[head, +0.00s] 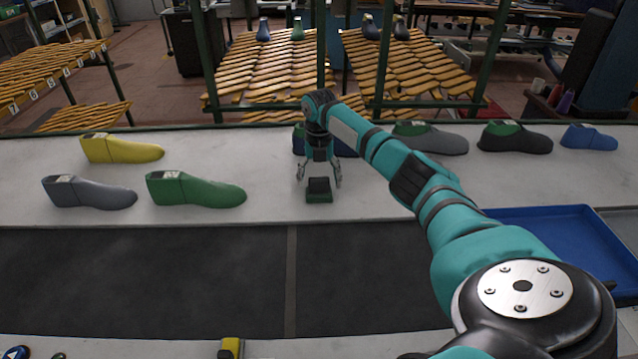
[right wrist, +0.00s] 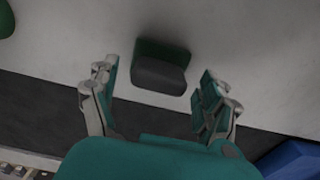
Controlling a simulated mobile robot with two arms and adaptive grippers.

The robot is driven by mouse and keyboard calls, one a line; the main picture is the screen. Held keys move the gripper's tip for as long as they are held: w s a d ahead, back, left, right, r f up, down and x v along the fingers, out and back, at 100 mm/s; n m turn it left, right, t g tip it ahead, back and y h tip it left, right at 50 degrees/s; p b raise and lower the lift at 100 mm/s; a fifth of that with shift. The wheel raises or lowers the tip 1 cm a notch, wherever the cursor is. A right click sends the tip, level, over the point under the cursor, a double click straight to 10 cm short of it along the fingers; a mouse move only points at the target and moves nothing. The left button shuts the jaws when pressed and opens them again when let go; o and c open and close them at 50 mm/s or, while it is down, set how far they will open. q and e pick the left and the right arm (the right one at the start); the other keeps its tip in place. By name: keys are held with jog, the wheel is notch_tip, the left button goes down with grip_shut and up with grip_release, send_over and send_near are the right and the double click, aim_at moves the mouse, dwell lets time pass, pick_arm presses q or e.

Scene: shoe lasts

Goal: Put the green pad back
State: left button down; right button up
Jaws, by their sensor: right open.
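The green pad (head: 318,196) is a small block with a green base and a dark grey upper part. It stands on the pale bench near its front edge. My right gripper (head: 319,180) is open above it, pointing down, with a finger to each side. In the right wrist view, the pad (right wrist: 160,74) lies between and slightly beyond the open fingertips (right wrist: 160,80), with a gap on both sides. Nothing is held. My left gripper is out of view.
A green shoe last (head: 195,190), a grey one (head: 90,192) and a yellow one (head: 122,149) lie to the left. Several more lie at the back right, one partly hidden behind my arm. A blue tray (head: 575,238) is at the right. The dark surface (head: 150,275) in front is clear.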

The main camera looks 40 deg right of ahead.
aim_at(319, 178)
notch_tip(319, 178, up, 10)
jog(key=b, duration=0.1)
jog(key=shift+r+b, duration=0.2)
jog(key=shift+b, duration=0.2)
jog(key=shift+f, duration=0.1)
